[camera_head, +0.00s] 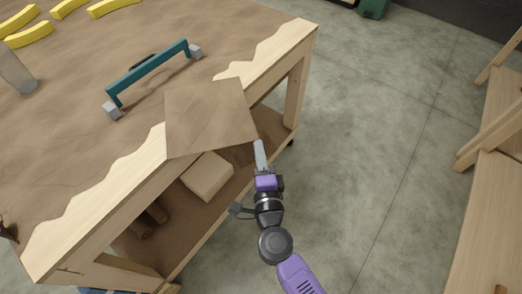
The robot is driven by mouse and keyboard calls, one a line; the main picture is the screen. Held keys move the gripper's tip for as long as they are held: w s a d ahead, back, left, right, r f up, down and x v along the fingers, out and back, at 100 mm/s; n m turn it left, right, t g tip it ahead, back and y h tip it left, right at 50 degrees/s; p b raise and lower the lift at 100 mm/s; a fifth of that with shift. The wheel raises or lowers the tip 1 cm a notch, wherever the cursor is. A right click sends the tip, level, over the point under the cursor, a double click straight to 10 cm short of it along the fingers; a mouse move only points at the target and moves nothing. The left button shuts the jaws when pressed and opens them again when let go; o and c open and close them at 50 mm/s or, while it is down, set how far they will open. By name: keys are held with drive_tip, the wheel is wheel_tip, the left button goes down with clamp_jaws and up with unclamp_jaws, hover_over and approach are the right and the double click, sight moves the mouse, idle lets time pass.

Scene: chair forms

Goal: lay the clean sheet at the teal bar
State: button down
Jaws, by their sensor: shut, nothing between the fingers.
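The teal bar (148,72) stands on the workbench top, with a grey block at each end. A square brown sheet (208,115) lies in front of the bar, across the bench's near edge, with its front part sticking out past that edge. Its colour is close to that of the brown bench covering, and I see no marks on it. My gripper (258,145) is shut and empty, just off the sheet's right front corner. I cannot tell whether its tips touch the sheet.
The workbench (90,205) has a pale wooden edge and a lower shelf with a wooden block (207,177). Yellow curved pieces (30,35) and a grey cylinder (15,70) are on the top at the left. Wooden furniture (495,190) stands at the right, with clear floor between.

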sight(238, 136)
drive_tip(key=shift+a, duration=0.1)
drive_tip(key=w+a, duration=0.2)
drive_tip(key=a, duration=0.1)
drive_tip(key=w+a, duration=0.2)
drive_tip(key=a, duration=0.1)
drive_tip(key=shift+w, duration=0.4)
drive_tip(key=shift+d+p, duration=0.15)
drive_tip(key=shift+p, duration=0.15)
